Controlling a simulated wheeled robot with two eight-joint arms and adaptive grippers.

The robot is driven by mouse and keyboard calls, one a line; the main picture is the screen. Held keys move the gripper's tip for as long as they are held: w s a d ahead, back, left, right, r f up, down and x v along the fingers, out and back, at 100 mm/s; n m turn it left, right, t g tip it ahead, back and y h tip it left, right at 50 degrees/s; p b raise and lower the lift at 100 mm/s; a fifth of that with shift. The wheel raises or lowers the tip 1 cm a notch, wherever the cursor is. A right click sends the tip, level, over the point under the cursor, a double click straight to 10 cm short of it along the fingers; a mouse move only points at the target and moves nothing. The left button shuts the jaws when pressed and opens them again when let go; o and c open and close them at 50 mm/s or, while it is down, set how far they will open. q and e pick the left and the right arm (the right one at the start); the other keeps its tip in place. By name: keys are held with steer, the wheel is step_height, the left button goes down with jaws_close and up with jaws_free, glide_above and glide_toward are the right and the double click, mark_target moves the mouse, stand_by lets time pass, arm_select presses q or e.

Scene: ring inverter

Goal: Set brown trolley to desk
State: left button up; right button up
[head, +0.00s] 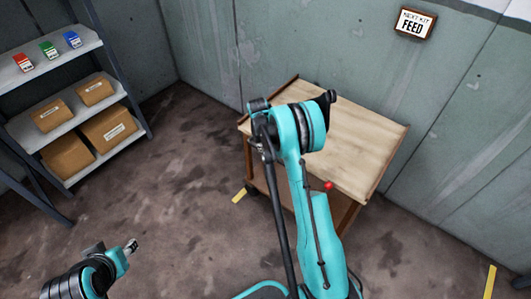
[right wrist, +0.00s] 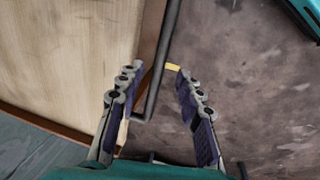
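The brown trolley (head: 355,135) stands against the back walls in the head view, with a pale wooden top and brown rim. My right arm covers part of its near left side. In the right wrist view the trolley top (right wrist: 65,55) fills the left. My right gripper (right wrist: 157,77) is open over the trolley's edge. A dark bent bar (right wrist: 152,95), apparently the trolley's handle, runs between its fingers; I cannot tell whether they touch it. My left gripper (head: 131,247) is low at the left, away from the trolley; its finger opening is unclear. No desk is recognisable.
A metal shelf (head: 72,55) at the left holds cardboard boxes (head: 108,128) and small red, green and blue items. A "FEED" sign (head: 414,23) hangs on the wall. Yellow floor marks (head: 239,195) lie beside the trolley. The floor between shelf and trolley is clear.

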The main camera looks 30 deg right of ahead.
mark_target(268, 153)
steer(key=f, duration=0.1)
steer(key=f+b, duration=0.1)
steer(key=f, duration=0.2)
steer(key=shift+w+d+f, duration=0.2)
steer(key=shift+d+f, duration=0.1)
steer(key=shift+d, duration=0.1)
jaws_close()
